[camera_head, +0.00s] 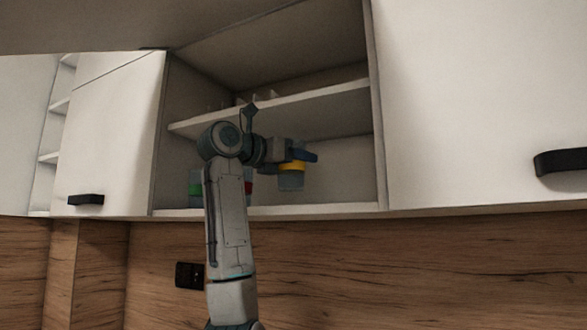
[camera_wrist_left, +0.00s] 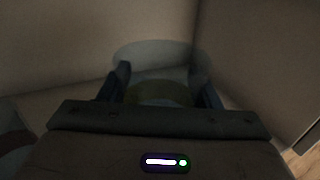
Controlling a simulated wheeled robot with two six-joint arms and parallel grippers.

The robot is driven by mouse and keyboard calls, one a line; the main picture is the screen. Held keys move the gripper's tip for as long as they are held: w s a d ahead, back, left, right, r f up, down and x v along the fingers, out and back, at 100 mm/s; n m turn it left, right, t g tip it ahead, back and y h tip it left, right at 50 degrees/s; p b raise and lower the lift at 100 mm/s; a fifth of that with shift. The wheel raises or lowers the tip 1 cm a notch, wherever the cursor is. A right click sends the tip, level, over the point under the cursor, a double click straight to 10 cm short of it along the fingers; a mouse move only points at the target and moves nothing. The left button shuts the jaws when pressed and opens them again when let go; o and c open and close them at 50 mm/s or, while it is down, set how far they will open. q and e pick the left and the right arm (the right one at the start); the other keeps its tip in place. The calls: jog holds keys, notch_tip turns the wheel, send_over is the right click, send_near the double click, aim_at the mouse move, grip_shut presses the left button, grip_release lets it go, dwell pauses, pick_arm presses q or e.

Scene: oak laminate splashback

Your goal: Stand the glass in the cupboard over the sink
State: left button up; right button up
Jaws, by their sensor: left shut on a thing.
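The glass (camera_head: 291,181) is see-through grey with a yellow band and looks upright inside the open cupboard (camera_head: 320,211), in the lower compartment. My left gripper (camera_head: 299,157) is shut on it near its top. I cannot tell whether its base touches the cupboard floor. In the left wrist view the glass's pale rim (camera_wrist_left: 152,49) shows between the fingers of my left gripper (camera_wrist_left: 163,82), with a dim yellowish patch below it. My right gripper is in neither view.
Left of the held glass, a green-marked item (camera_head: 195,187) and a red-marked item (camera_head: 248,187) stand partly behind my arm. A middle shelf (camera_head: 300,104) runs above, with clear glassware on it. The floor to the right of the glass is clear. A closed white door (camera_head: 470,100) adjoins the right.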

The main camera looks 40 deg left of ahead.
aim_at(293, 178)
pick_arm(q)
jog(key=shift+w+a+f, duration=0.1)
jog(key=shift+w+a, duration=0.15)
jog(key=shift+a, duration=0.25)
jog(key=shift+w+a, duration=0.2)
jog(key=shift+a, duration=0.25)
jog(key=shift+d+f+p, duration=0.2)
jog(key=shift+f+p, duration=0.1)
jog(key=shift+f, duration=0.85)
jog(key=shift+a+f, duration=0.15)
jog(key=shift+f, duration=0.5)
jog(key=o, duration=0.8)
jog(key=shift+d, duration=0.2)
jog(key=o, duration=0.3)
jog(key=shift+a+f, duration=0.1)
